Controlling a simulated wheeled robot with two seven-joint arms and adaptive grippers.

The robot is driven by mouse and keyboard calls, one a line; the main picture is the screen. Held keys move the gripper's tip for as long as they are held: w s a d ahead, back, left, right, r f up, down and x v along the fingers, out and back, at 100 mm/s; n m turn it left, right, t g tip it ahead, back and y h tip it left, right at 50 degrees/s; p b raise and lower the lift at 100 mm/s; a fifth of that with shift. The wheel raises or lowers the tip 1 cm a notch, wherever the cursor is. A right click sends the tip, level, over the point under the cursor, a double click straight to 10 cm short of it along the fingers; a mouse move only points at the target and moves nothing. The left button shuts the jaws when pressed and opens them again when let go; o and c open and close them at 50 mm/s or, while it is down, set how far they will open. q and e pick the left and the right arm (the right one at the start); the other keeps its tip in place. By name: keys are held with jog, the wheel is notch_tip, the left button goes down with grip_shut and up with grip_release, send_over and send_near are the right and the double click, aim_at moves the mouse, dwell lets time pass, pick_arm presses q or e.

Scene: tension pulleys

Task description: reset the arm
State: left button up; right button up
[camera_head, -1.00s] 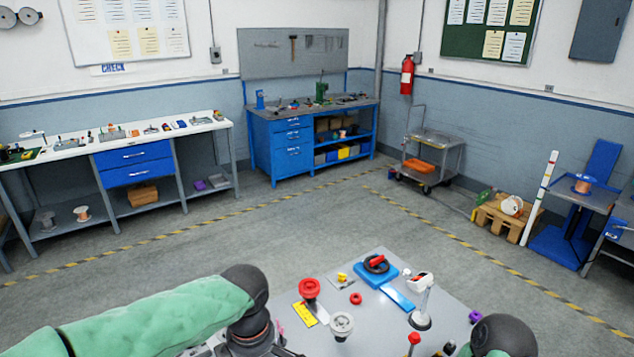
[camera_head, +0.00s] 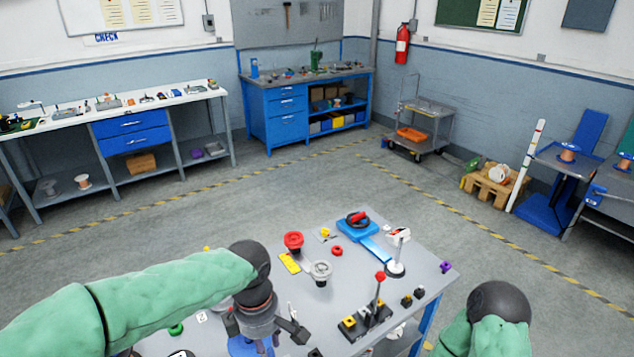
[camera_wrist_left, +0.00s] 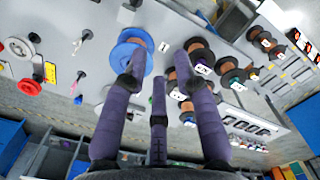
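My left gripper (camera_head: 268,328) hangs over the near part of the grey table (camera_head: 330,275) in the head view. In the left wrist view its fingers (camera_wrist_left: 160,76) are spread apart with nothing held between them. A blue spool (camera_wrist_left: 134,48) lies beyond and partly behind one fingertip; I cannot tell whether they touch. Dark spools with copper-coloured wire (camera_wrist_left: 199,50) lie on the other side. My right arm shows only as a dark joint and green sleeve at the lower right of the head view; its gripper is out of view.
On the table are a red pulley (camera_head: 293,240), a grey pulley (camera_head: 321,270), a blue fixture (camera_head: 355,232), a white upright device (camera_head: 397,252) and a red-knobbed lever (camera_head: 379,290). Open floor lies beyond, before a blue workbench (camera_head: 285,112) and a cart (camera_head: 420,128).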

pick_arm(q)
notch_tip(320, 180, down, 24)
jog(key=s+m+h, duration=0.1)
jog(key=m+h, duration=0.2)
jog(key=m, duration=0.5)
jog(key=s+f+m, duration=0.6)
jog(key=s+f, duration=0.5)
jog(key=f, duration=0.4)
notch_tip(320, 180, down, 9)
jog(key=w+m+b, duration=0.1)
jog(key=b, duration=0.9)
jog(key=shift+w+d+r+t+h, duration=0.15)
jog(key=shift+w+d+t+h, duration=0.05)
jog(key=shift+d+t+h, duration=0.1)
jog(key=o, duration=0.3)
jog(key=shift+o, duration=0.2)
jog(key=shift+w, duration=0.15)
